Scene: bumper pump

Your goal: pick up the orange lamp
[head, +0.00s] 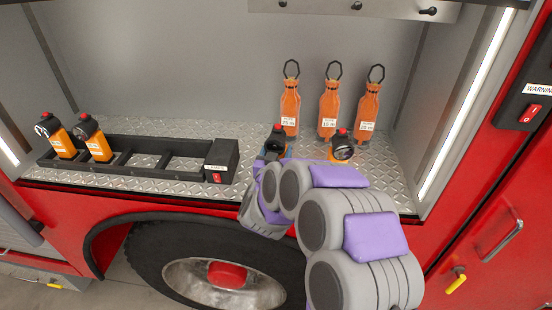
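Several orange lamps with black heads and red tops show in the head view. One lamp (277,138) stands right at my gripper (269,161), and its lower body is mostly hidden behind the gripper and wrist. Another lamp (342,146) stands just to the right, partly hidden by my arm. Two more, a left lamp (60,139) and its neighbour (95,142), sit in the black charging rack (150,143) at the left. The fingers are too small and covered to tell whether they are open, shut or touching the lamp.
Three orange bottle-shaped items with tags (290,108) and black loops stand behind the lamps at the back wall. The rack has empty slots and a red switch (216,177). The metal shelf (255,133) ends above a wheel (222,275). Side walls bound the compartment.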

